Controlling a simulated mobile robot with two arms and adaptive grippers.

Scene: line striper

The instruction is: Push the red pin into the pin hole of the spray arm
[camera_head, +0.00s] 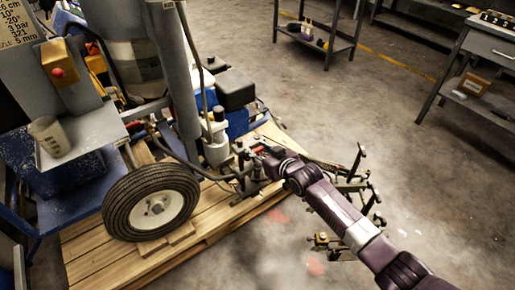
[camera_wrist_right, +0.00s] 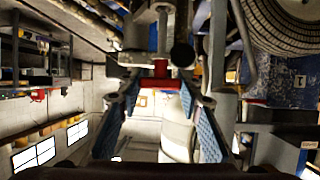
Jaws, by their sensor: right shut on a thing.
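The red pin (camera_wrist_right: 160,82) shows in the wrist view as a red block with a crossbar, between the fingertips of my right gripper (camera_wrist_right: 159,98). The gripper's two blue-padded fingers are closed in on it. A grey metal tube and bracket (camera_wrist_right: 150,58), seemingly part of the spray arm, lie right beyond the pin. How far the pin sits in the hole cannot be told. In the head view my right gripper (camera_head: 254,168) is at the metal linkage beside the striper, and it hides the pin. My left gripper is not in view.
The striper's wheel (camera_head: 152,202) stands on a wooden pallet (camera_head: 215,215). A metal frame with clamps (camera_head: 350,188) sticks out to the right, behind my right arm. A grey cup (camera_head: 49,136) stands on a shelf at left. Open floor lies to the right.

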